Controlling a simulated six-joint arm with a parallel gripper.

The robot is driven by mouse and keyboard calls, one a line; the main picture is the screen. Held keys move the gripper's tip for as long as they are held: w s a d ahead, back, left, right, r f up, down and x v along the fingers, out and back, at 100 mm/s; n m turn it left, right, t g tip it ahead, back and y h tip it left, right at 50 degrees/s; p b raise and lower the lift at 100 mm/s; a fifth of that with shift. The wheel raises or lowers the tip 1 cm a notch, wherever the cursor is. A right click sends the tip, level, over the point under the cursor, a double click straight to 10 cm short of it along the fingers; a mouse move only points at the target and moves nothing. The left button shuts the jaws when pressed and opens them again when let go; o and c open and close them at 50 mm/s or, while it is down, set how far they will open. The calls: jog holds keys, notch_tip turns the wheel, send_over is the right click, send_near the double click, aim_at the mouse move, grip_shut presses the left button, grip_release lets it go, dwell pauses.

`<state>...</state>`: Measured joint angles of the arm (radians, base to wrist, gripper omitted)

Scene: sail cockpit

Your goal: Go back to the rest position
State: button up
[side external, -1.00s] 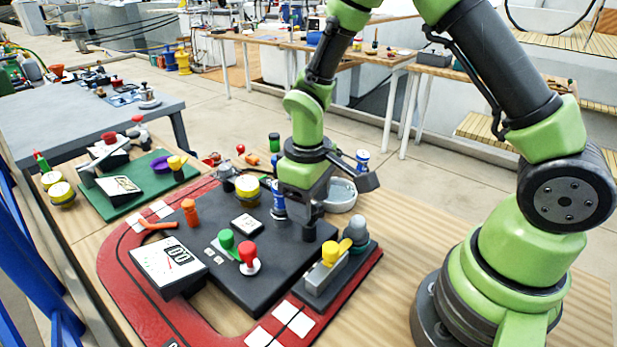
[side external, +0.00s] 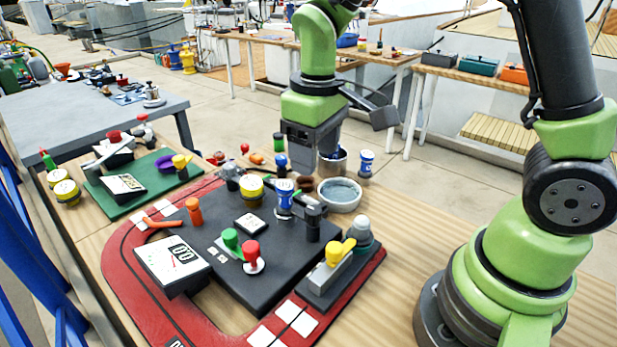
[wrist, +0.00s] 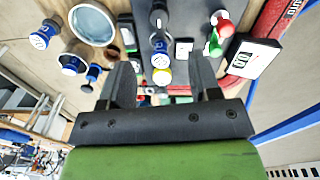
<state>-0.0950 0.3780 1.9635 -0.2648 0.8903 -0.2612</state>
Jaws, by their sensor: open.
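My gripper (wrist: 162,78) is open and empty, its two dark fingers spread apart in the wrist view. In the side view my gripper (side external: 318,145) hangs pointing down above the back right part of the black cockpit panel (side external: 215,275), clear of it. The panel stands on a red base and carries a blue-and-white knob (side external: 285,194), a black knob (side external: 313,222), a green knob (side external: 230,238), a red knob (side external: 250,252), an orange knob (side external: 194,210) and a white gauge (side external: 172,258).
A round grey bowl (side external: 339,195) stands behind the panel, with a blue-capped can (side external: 367,163) near it. A yellow-handled lever unit (side external: 335,268) is at the panel's right. A green board (side external: 135,190) lies left. Wooden table right of the panel is clear.

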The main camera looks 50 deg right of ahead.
jog(key=s+r+m+t+y, duration=0.2)
jog(key=s+r+m+t, duration=0.3)
jog(key=s+r, duration=0.7)
jog(key=shift+s+a+m+t, duration=0.15)
jog(key=shift+s+m+t, duration=0.15)
jog(key=shift+s+t, duration=0.7)
jog(key=shift+s, duration=0.1)
